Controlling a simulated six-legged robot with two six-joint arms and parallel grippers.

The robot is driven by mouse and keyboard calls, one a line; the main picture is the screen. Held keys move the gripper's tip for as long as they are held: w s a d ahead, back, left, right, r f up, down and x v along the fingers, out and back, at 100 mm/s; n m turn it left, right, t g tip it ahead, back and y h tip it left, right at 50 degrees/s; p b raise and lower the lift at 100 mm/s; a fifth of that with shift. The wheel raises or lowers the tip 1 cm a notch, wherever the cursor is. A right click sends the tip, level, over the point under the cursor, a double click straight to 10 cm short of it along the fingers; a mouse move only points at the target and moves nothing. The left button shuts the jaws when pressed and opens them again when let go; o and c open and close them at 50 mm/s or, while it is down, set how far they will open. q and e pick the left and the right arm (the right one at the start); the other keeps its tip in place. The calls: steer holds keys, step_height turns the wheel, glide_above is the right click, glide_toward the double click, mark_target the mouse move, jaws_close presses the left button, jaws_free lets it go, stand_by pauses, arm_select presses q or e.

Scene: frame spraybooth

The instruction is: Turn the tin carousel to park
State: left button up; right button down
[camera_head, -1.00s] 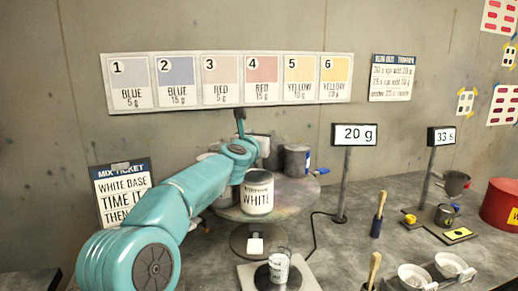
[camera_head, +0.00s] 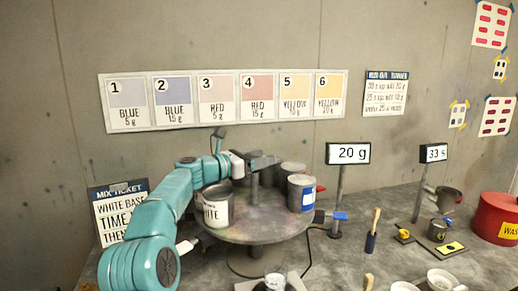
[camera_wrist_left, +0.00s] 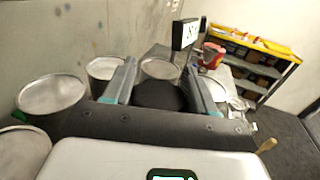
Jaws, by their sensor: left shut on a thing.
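The tin carousel (camera_head: 262,226) is a round grey turntable on a pedestal, with several tins around its top. A grey tin with a blue-and-white label (camera_head: 301,194) stands at the right. My left gripper (camera_head: 262,163) is over the middle of the carousel, shut on its grey centre post (camera_head: 254,186). In the left wrist view my fingers (camera_wrist_left: 163,92) stand either side of a dark round knob (camera_wrist_left: 160,97). The rear tins are partly hidden. My right gripper is not in view.
A blue piece (camera_head: 340,216) sits by the carousel's right edge. A small cup (camera_head: 275,281) stands in front. The "20 g" display (camera_head: 347,153), a brush (camera_head: 373,230) and a red waste bin (camera_head: 495,217) stand to the right. A mix ticket (camera_head: 120,208) is at the left.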

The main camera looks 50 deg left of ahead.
arm_select(q)
steer(key=shift+r+h, duration=0.1)
steer(key=shift+h, duration=0.2)
steer(key=o, duration=1.4)
steer(key=b+v, duration=0.3)
steer(key=v, duration=1.3)
steer(key=shift+s+r, duration=0.1)
steer(key=shift+s, duration=0.1)
